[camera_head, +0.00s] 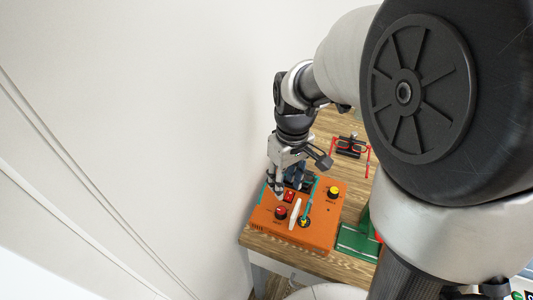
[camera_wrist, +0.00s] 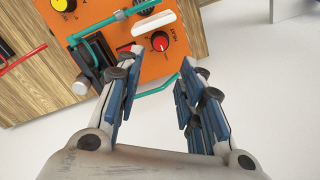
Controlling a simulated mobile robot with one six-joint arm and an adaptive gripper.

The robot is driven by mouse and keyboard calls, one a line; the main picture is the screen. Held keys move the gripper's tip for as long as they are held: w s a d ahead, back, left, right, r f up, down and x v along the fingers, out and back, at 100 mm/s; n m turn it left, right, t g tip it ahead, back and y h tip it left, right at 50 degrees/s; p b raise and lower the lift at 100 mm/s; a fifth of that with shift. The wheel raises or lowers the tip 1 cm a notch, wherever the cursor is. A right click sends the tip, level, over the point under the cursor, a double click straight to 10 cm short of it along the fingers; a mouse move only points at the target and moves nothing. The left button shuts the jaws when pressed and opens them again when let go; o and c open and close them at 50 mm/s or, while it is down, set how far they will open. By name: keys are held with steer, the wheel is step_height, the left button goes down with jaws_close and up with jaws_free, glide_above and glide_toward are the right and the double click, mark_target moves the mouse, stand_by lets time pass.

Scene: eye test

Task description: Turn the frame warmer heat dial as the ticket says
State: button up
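The frame warmer is an orange box (camera_head: 322,232) on the wooden table. Its red dial (camera_head: 281,212) is near the front left of its top. In the wrist view the red dial (camera_wrist: 159,41) has a white pointer mark and the word HEAT beside it. A yellow dial (camera_head: 333,192) is on the far right of the top; it shows at the wrist view's top left (camera_wrist: 64,4). My gripper (camera_head: 278,190) is above the box near the red dial. In the wrist view its fingers (camera_wrist: 158,70) are apart and empty, with the dial beyond their tips. I see no readable ticket.
A white bar (camera_wrist: 152,23) stands beside the red dial, and teal tubing (camera_wrist: 98,50) crosses the box. A red switch (camera_head: 290,196) is close by. Glasses on a red stand (camera_head: 350,146) are behind; a green tray (camera_head: 357,243) is at right. A white wall (camera_head: 150,120) is left.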

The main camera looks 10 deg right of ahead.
mark_target(281, 210)
steer(key=f+b, duration=0.2)
steer(key=f, duration=0.4)
steer(key=f+b, duration=0.2)
steer(key=f, duration=0.4)
steer(key=shift+s+a+f, duration=0.1)
steer(key=shift+a+f, duration=0.1)
steer(key=shift+f, duration=0.1)
steer(key=shift+c, duration=0.5)
steer(key=c, duration=0.7)
